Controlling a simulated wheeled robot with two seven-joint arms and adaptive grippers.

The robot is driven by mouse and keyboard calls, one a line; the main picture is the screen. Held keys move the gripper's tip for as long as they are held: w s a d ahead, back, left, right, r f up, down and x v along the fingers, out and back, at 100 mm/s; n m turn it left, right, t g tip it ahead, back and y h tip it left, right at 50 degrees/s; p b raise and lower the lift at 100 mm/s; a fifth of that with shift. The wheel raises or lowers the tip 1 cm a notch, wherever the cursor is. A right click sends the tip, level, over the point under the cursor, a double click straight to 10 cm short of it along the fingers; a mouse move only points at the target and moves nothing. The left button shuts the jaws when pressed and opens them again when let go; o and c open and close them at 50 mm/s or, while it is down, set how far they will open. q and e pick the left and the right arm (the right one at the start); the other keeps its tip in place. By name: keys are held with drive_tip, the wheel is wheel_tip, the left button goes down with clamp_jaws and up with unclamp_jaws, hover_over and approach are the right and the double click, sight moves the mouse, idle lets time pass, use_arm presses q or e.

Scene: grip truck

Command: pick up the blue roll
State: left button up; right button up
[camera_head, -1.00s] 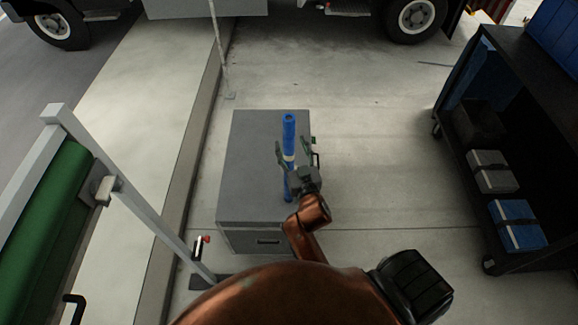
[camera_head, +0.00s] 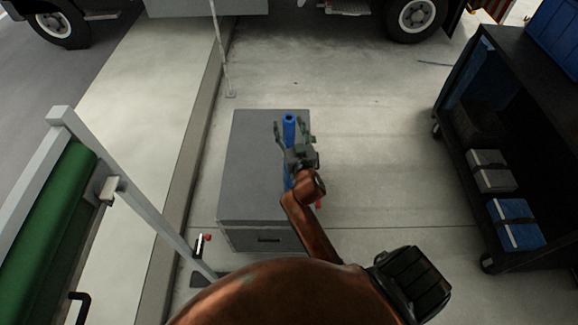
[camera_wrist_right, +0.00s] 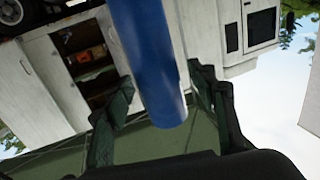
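The blue roll (camera_head: 289,128) lies on the grey box (camera_head: 250,165), lengthwise to it near the right side; part of it is hidden behind my right gripper and wrist. My right gripper (camera_head: 290,130) is over the roll with its two fingers apart, one on each side. In the right wrist view, the roll (camera_wrist_right: 150,65) comes down from the top, its near end between the open fingers (camera_wrist_right: 160,105). A gap shows on the left; the right finger is closer, and I cannot tell if it touches. My left gripper is not in view.
A black cart (camera_head: 527,100) with cases on its shelf stands at the right. A green roller (camera_head: 45,215) with a pale frame (camera_head: 140,205) is at the left. A truck (camera_head: 205,8) is at the back. The floor between box and cart is clear.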

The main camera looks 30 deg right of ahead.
clamp_jaws()
idle(0.4)
